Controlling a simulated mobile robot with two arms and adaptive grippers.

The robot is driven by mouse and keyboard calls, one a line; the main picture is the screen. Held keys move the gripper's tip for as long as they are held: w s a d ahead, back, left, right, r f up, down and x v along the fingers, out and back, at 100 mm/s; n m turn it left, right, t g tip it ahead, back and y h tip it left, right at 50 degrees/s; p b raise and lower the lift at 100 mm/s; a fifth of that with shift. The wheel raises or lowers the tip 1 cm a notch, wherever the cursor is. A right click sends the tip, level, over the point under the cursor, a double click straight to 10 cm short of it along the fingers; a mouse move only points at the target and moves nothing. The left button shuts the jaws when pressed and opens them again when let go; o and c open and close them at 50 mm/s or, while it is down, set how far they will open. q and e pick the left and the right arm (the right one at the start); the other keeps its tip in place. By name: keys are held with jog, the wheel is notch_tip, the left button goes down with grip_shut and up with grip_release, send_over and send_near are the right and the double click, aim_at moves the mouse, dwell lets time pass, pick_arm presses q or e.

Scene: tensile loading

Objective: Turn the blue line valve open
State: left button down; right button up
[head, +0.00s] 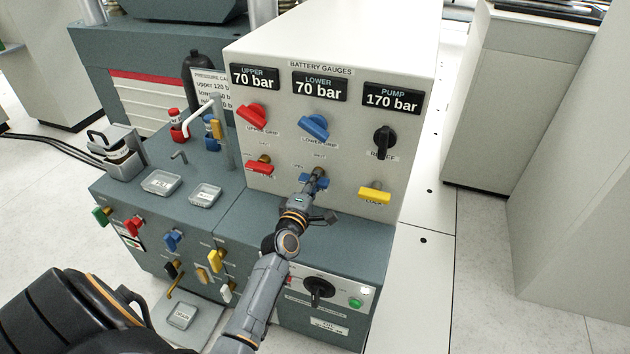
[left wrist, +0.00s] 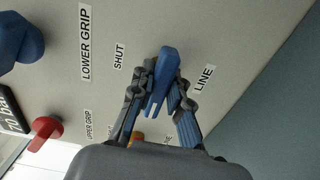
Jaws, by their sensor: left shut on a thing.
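The blue line valve (left wrist: 165,78) is a small lever on the pale panel, above the LINE label in the head view. In the left wrist view its handle lies between the two fingers of my left gripper (left wrist: 160,105), which is shut on it. The SHUT label (left wrist: 119,56) is readable beside the valve; another label is partly hidden by the fingers. In the head view my left gripper (head: 318,182) reaches up to the panel and covers much of the valve (head: 305,180); the handle looks roughly level there. My right gripper is not in view.
Above is the larger blue lower grip knob (head: 314,127). Red valves (head: 258,165) are to the left; a black relief knob (head: 384,141) and yellow lock lever (head: 374,194) are to the right. A post with a white bar (head: 221,135) stands on the bench at left.

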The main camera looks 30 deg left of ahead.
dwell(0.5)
pick_arm(q)
jog(key=c, duration=1.3)
grip_release()
jog(key=shift+s, duration=0.2)
jog(key=v, duration=1.1)
jog(key=shift+s+d, duration=0.2)
jog(key=shift+s, duration=0.1)
